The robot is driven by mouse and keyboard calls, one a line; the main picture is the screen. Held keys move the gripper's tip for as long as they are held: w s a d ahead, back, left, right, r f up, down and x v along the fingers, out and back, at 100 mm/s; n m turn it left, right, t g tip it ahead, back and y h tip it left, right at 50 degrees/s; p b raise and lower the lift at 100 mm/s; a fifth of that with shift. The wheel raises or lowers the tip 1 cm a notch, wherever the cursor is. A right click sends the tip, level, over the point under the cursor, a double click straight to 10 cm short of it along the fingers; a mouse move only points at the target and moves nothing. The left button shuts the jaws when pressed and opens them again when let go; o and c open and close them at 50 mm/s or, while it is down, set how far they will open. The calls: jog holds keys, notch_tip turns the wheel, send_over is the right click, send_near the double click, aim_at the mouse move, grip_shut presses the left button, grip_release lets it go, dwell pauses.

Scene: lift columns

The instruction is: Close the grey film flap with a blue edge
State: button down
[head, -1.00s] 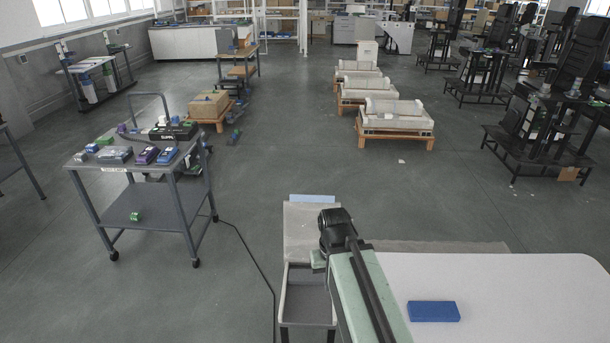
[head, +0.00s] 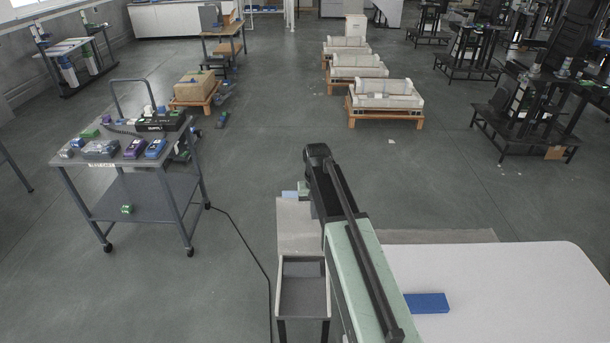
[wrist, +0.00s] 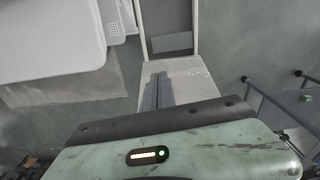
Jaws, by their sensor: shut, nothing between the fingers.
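The grey film flap (head: 297,232) lies open and flat beyond the grey open-topped bin (head: 279,300). My gripper (wrist: 163,77) appears as narrow dark fingers, shut and empty, over the flap. I cannot tell whether they touch it. In the head view my arm hides the fingers.
A white table (head: 500,280) with a blue block (head: 427,303) stands right of the bin. A grey trolley (head: 130,205) with several small items stands left. A black cable (head: 245,238) crosses the floor between. The floor beyond the flap is clear.

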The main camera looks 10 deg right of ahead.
jog(key=w+r+m+p, duration=0.1)
jog(key=w+r+p, duration=0.25)
jog(key=w, duration=0.55)
jog(key=w+r+p, duration=0.3)
jog(key=w+r, duration=0.2)
jog(key=w, duration=0.5)
notch_tip(320, 180, down, 12)
jog(key=b, duration=1.2)
jog(key=s+r+p, duration=0.2)
jog(key=s, duration=0.1)
jog(key=shift+s+r+p, duration=0.2)
jog(key=shift+r+p, duration=0.1)
jog(key=shift+p, duration=0.1)
